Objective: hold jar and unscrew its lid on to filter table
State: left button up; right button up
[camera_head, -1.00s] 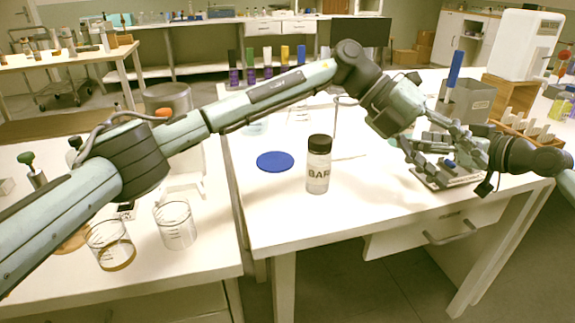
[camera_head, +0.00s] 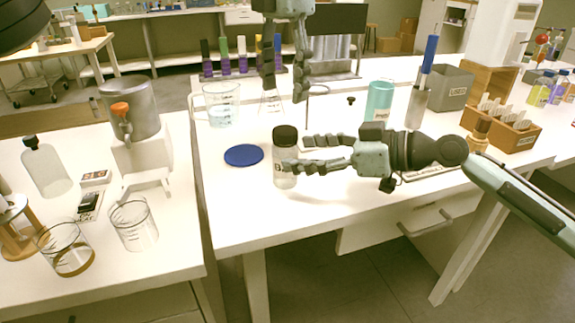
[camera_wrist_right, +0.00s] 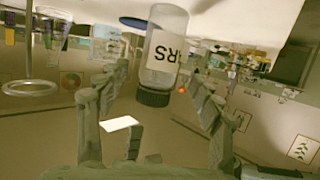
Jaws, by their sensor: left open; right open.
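A clear jar (camera_head: 284,178) with a black screw lid (camera_head: 285,136) and a printed label stands upright on the white table (camera_head: 240,225); the lid is on. My right gripper (camera_head: 297,153) is open and comes in from the right at the jar's side. Its near finger crosses in front of the jar and hides part of the label. In the right wrist view the jar (camera_wrist_right: 163,58) appears upside down between the open fingers (camera_wrist_right: 160,75), with gaps on both sides. My left gripper (camera_head: 285,91) is open, pointing down, above and behind the lid.
A blue disc (camera_head: 243,155) lies left of the jar. Behind stand a beaker of liquid (camera_head: 222,107), a ring stand (camera_head: 318,91) and a teal bottle (camera_head: 379,102). A wooden rack (camera_head: 510,132) is at right. The table front is clear.

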aim_at(297, 153)
jog(key=shift+x, duration=2.3)
grip_shut()
